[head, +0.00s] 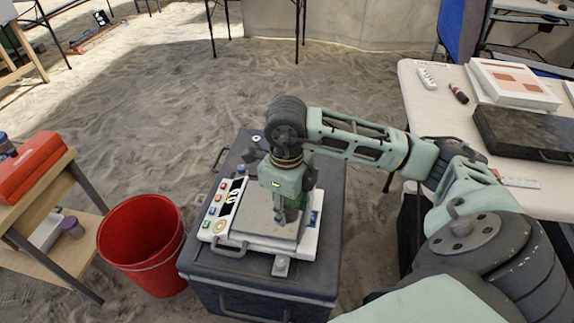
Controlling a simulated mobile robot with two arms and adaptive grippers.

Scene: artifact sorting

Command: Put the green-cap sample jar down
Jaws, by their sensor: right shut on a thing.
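My right gripper (293,212) points down over a white scale-like device with a grey plate (262,226), which rests on a dark case. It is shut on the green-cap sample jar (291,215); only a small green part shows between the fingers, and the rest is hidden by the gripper. I cannot tell whether the jar touches the plate. My left gripper is not in view.
The dark case (262,290) stands on sandy ground. A red bucket (143,240) is to its left, beside a wooden shelf (50,190) with a red box (30,166). A white table (425,105) at right holds books and a black case (525,135).

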